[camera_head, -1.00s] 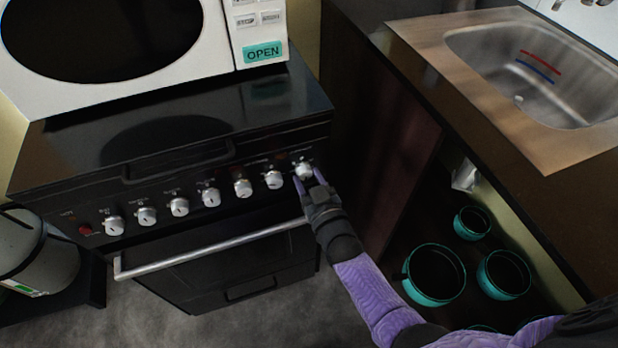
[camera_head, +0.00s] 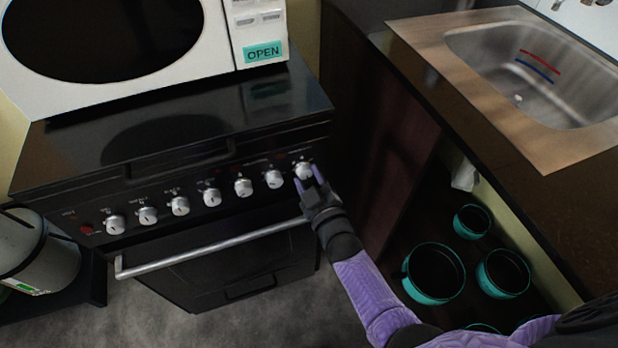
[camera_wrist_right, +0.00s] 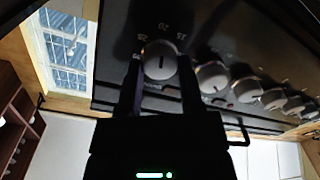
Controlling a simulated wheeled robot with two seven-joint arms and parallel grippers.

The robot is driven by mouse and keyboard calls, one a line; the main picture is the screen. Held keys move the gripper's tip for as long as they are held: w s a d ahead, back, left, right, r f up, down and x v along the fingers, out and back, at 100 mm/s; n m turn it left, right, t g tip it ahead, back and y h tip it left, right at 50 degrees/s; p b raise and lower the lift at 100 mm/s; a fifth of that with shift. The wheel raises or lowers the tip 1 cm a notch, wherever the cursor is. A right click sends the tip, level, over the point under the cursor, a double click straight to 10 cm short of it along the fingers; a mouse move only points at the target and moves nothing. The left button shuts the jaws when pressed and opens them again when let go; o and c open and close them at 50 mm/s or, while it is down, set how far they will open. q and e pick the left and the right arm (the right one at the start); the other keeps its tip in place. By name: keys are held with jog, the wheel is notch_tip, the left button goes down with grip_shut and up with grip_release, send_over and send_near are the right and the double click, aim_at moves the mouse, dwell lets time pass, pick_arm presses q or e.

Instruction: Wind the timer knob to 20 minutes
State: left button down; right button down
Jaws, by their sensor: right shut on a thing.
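The timer knob (camera_head: 303,170) is a silver-grey round knob at the right end of the black stove's control panel. In the right wrist view the knob (camera_wrist_right: 160,60) shows between the two fingers, with a dark line on its face standing about upright in that picture. Small pale numbers surround it; one near the top looks like 20, but the exact setting is hard to read. My right gripper (camera_head: 308,177) is shut on this knob, one finger on each side. My left gripper is not in view.
Several similar knobs (camera_head: 243,187) run leftward along the panel, above the silver oven handle (camera_head: 215,246). A white microwave (camera_head: 110,95) stands on the stove top. To the right are a counter with a sink (camera_head: 540,75) and teal pots (camera_head: 434,272) below.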

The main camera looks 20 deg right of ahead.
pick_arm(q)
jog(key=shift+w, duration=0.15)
pick_arm(e)
jog(key=shift+c, duration=1.2)
grip_release()
jog(key=shift+s, duration=0.1)
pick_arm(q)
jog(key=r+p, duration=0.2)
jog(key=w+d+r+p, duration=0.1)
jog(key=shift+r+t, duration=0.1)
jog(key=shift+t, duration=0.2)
pick_arm(e)
jog(key=s, duration=0.9)
jog(key=shift+s+d, duration=0.35)
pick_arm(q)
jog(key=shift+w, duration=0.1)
